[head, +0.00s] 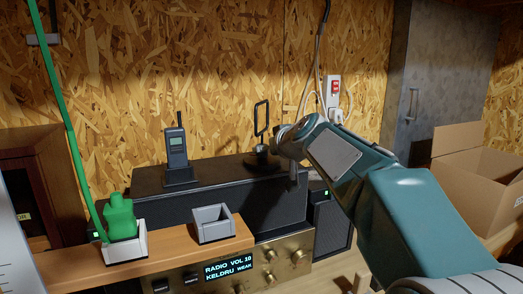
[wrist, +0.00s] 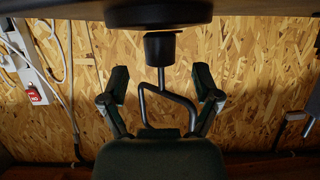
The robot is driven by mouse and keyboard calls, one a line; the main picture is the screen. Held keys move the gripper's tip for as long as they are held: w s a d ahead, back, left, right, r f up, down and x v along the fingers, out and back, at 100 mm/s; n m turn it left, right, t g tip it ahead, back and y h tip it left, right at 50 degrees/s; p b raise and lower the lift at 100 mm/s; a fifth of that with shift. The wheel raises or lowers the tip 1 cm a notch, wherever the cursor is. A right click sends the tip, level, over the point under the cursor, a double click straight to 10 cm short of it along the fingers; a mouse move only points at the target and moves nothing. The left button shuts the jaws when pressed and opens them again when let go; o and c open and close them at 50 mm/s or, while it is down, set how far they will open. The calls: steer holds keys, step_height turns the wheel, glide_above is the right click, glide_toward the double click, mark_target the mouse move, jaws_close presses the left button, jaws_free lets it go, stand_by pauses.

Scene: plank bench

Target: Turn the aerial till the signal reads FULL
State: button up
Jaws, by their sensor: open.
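The aerial (head: 261,119) is a thin dark loop on a short stem, standing on a round black base (head: 262,162) on the dark box. In the wrist view, which looks upside down, the aerial's bent rod (wrist: 180,98) hangs from a black collar (wrist: 160,48). My gripper (wrist: 161,78) is open, one finger on each side of the rod, with gaps on both sides. In the head view my gripper (head: 284,146) is just right of the aerial's base. The radio display (head: 229,269) reads RADIO VOL 10, KELDRU WEAK.
A handheld phone (head: 177,147) stands left on the dark box (head: 225,190). A shelf holds a grey tray (head: 212,224) and a green bottle (head: 121,217) in a white holder. A power strip (head: 333,95) with cables hangs behind. A cardboard box (head: 470,180) is at right.

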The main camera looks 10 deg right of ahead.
steer(key=shift+x, duration=2.25)
jaws_close()
